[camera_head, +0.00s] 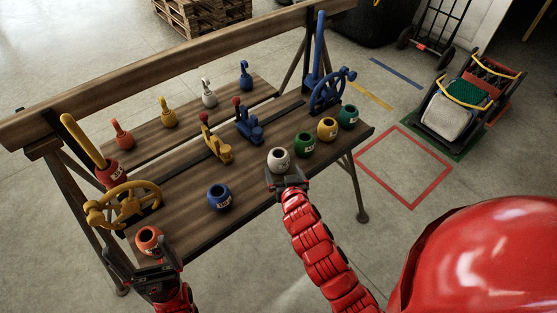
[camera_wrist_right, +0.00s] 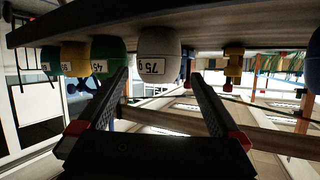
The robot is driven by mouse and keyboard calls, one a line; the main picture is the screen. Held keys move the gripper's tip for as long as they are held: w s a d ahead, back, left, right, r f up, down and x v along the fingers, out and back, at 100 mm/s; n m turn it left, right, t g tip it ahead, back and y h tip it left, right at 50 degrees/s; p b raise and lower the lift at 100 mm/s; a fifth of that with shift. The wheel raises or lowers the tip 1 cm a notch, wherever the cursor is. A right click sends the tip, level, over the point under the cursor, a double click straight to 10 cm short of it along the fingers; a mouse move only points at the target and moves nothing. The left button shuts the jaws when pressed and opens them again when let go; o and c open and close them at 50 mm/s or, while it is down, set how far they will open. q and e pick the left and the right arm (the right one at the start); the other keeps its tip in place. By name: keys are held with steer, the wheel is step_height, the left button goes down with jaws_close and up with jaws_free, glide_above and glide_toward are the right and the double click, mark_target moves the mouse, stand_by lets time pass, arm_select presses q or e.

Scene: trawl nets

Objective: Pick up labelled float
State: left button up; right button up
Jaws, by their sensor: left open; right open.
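A white labelled float (camera_head: 279,160) stands upright at the front edge of the wooden bench. My right gripper (camera_head: 286,181) is open, directly in front of it. In the right wrist view, which is upside down, the white float (camera_wrist_right: 158,48) shows a "75 g" label, between and beyond the fingertips (camera_wrist_right: 158,78). I cannot tell whether the fingers touch it. A labelled orange-red float (camera_head: 148,239) stands at the bench's near left corner. My left gripper (camera_head: 152,262) is open just in front of it. A blue labelled float (camera_head: 219,197) stands between the two grippers.
A green float (camera_head: 304,144), a yellow float (camera_head: 327,129) and a dark green float (camera_head: 348,116) stand right of the white one. Yellow handwheel (camera_head: 123,205), blue handwheel (camera_head: 331,91) and levers rise from the bench. Hooked weights (camera_head: 168,113) line the back. Red floor square (camera_head: 404,166) is empty.

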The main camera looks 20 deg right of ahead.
mark_target(281, 165)
steer(key=shift+p+x, duration=0.3)
steer(key=shift+x, duration=1.25)
steer(key=shift+w+d+f+p, duration=0.1)
steer(key=shift+w+p, duration=0.3)
steer(key=shift+w, duration=0.05)
steer(key=p+x, duration=0.1)
steer(key=x, duration=0.2)
steer(key=shift+w+d+f, duration=0.1)
steer(key=shift+w+f, duration=0.1)
steer(key=shift+f, duration=0.15)
steer(key=shift+w+f, duration=0.15)
steer(key=shift+f, duration=0.05)
steer(key=c, duration=1.2)
steer(key=shift+r, duration=0.1)
